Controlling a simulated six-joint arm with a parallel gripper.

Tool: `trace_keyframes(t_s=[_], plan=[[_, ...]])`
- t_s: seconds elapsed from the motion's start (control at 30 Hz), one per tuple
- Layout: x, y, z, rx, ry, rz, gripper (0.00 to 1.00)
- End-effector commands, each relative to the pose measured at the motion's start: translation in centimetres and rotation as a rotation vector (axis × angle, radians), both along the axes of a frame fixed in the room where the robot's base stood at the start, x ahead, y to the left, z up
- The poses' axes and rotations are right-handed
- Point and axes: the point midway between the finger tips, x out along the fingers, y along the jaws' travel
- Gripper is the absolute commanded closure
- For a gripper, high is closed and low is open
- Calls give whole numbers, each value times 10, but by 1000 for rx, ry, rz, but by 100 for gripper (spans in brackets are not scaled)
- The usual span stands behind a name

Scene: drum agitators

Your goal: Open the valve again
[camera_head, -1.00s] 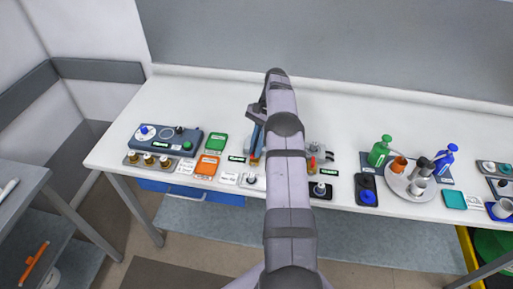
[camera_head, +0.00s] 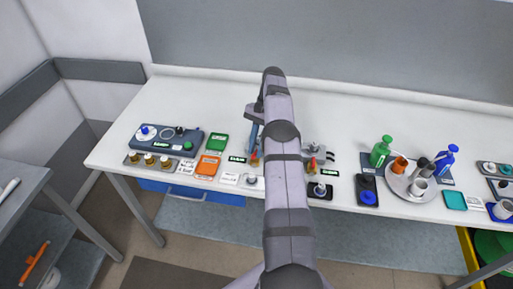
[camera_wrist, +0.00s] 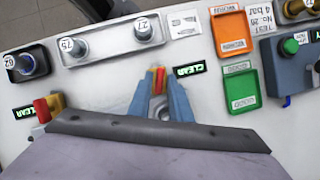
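In the head view my gripper (camera_head: 256,136) is low over this valve, which shows below the fingertips (camera_head: 255,161). A "CLEAR" label (camera_wrist: 188,70) lies beside it. A second red and yellow valve (camera_wrist: 47,107) stands apart, with its own "CLEAR" label (camera_wrist: 17,131).
An orange tray (camera_wrist: 232,32) and a green tray (camera_wrist: 241,91) lie near the valve. A grey plate with two knobs (camera_wrist: 110,40) and a dark knob (camera_wrist: 30,65) are close.

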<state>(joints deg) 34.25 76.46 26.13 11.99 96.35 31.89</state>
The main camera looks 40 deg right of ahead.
Motion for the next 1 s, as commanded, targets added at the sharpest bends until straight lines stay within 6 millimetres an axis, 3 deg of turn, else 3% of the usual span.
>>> trace_keyframes(t_s=[0.37, 0.53, 0.8, 1.0], plan=[[0, 0, 6, 0, 0, -1, 82], [0, 0, 26, -3, -2, -1, 82], [0, 0, 77, -1, 0, -1, 82], [-1, 0, 94, 0, 2, -1, 82]])
